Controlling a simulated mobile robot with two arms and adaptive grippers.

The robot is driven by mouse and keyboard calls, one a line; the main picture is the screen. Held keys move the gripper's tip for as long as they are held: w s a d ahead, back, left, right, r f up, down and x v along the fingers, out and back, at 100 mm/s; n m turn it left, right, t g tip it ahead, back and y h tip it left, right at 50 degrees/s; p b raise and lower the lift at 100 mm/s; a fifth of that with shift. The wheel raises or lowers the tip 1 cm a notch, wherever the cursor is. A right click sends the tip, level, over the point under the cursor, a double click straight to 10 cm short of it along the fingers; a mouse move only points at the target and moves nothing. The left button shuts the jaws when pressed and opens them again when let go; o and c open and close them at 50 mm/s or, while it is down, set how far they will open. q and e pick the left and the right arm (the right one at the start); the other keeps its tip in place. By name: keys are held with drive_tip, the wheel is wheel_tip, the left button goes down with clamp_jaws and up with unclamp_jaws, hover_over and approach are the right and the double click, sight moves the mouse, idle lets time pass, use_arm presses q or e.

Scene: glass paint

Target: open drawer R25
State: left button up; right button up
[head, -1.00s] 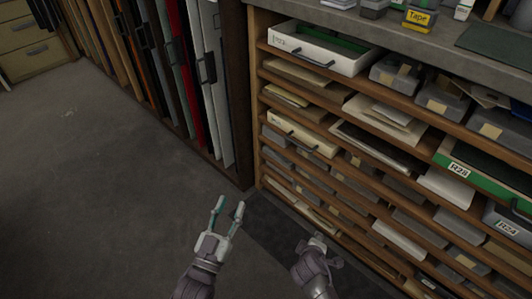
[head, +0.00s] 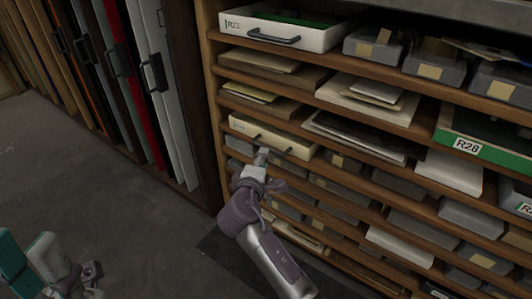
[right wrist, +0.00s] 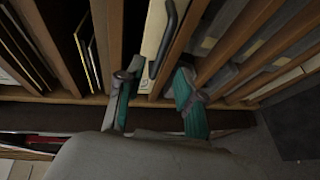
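A cream drawer (head: 245,126) with a dark bar handle (head: 286,150) sits in the wooden shelf unit, pushed in; its small label is too blurred to read. In the right wrist view the cream drawer front (right wrist: 155,30) and its handle (right wrist: 166,38) lie ahead. My right gripper (head: 262,155) is at the handle. In the right wrist view its two teal-padded fingers (right wrist: 155,75) are spread, with the handle's near end between the tips; contact cannot be told. My left gripper (head: 28,248) is at the lower left, fingers apart and empty, away from the shelves.
The white drawer R23 (head: 240,32) sticks out above, and green drawer R28 (head: 490,150) is at the right. Grey boxes and paper stacks (head: 370,98) fill other shelves. Upright panels (head: 150,70) stand to the left. The floor (head: 110,215) is clear.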

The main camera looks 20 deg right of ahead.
drive_tip(key=b+x, duration=0.2)
drive_tip(key=x, duration=0.5)
drive_tip(key=shift+w+f, duration=0.1)
drive_tip(key=shift+w, duration=0.1)
clamp_jaws()
